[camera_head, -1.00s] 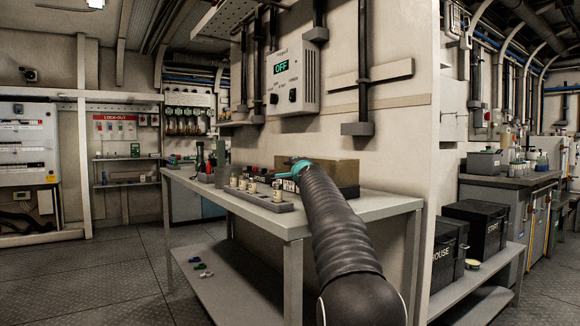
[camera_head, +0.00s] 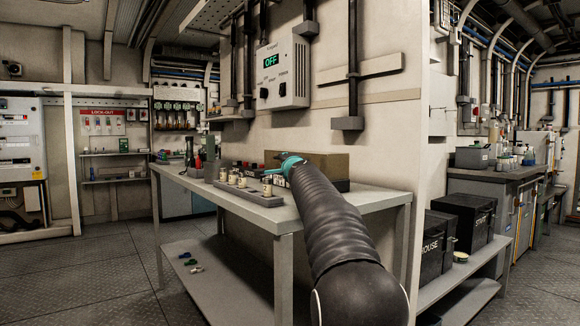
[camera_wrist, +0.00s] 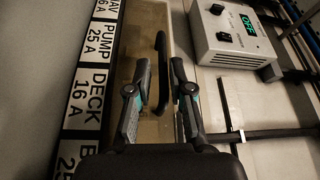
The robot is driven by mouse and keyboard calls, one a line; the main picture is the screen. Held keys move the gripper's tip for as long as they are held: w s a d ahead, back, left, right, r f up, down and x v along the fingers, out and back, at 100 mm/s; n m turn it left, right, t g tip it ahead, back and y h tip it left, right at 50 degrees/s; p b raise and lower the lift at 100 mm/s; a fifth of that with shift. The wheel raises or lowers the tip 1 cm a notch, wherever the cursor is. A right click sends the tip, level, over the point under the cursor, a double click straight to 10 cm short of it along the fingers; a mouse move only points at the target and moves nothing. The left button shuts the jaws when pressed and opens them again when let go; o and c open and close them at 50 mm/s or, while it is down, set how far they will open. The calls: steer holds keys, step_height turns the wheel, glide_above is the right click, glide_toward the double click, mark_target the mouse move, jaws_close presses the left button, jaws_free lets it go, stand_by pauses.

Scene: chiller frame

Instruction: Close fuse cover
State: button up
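The fuse cover (camera_wrist: 150,22) is a tan, see-through panel with a long black bar handle (camera_wrist: 160,58). It also shows in the head view as a tan box (camera_head: 328,165) at the back of the bench, partly hidden by my arm. My gripper (camera_wrist: 159,68) is open in the wrist view, with one dark finger on each side of the handle. I see a gap on both sides of the handle; I cannot tell how deep the fingers reach. The head view shows the teal part of my gripper (camera_head: 287,165) in front of the cover.
A strip of white fuse labels (camera_wrist: 88,92), such as PUMP and DECK, runs along the cover's left side in the wrist view. A grey control box (camera_head: 283,75) reading OFF hangs above the bench. A grey tray (camera_head: 246,191) with several fuses stands on the bench (camera_head: 345,202).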

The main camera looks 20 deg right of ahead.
steer(key=shift+s+a+f, duration=0.15)
steer(key=shift+s, duration=1.25)
steer(key=shift+s+a+f, duration=0.15)
steer(key=shift+s, duration=1.25)
